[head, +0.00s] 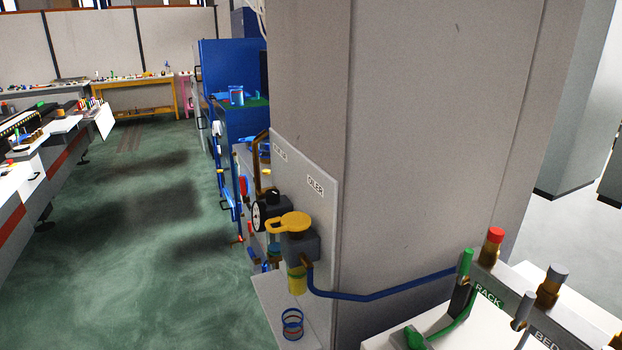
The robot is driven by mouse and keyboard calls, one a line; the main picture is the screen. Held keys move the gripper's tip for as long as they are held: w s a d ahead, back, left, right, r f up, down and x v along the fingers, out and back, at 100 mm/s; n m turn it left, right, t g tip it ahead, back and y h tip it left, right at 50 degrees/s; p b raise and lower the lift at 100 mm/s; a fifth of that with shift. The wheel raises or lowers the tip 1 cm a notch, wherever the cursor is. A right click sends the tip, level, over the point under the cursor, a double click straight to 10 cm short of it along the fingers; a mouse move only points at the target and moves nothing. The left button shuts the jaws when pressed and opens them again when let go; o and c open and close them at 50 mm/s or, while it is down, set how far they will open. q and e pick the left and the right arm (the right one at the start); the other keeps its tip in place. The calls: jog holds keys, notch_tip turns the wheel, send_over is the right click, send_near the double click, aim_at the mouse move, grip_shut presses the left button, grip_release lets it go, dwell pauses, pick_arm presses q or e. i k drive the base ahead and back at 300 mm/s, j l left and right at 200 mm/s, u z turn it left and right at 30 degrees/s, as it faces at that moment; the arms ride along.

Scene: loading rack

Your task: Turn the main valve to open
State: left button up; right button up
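No part is labelled as the main valve, so I cannot tell for certain which it is. A yellow handle (294,222) sits on top of a dark grey block (301,246) on a panel labelled OILER (322,215). At the lower right, a grey manifold labelled RACK and BED (510,306) carries a green-topped lever (466,262), a red-capped brass fitting (495,236) and a grey-capped fitting (558,272). A green handle (440,333) lies at its left. Neither of my grippers is in view.
A large grey pillar (430,140) fills the middle. A blue hose (375,296) runs from the oiler block toward the manifold. A round gauge (258,216) is beside the yellow handle. Green floor (140,220) at left is clear. A long bench (40,190) stands farther left.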

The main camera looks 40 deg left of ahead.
aim_at(243, 187)
jog(key=j+u, duration=0.15)
jog(key=u, duration=1.3)
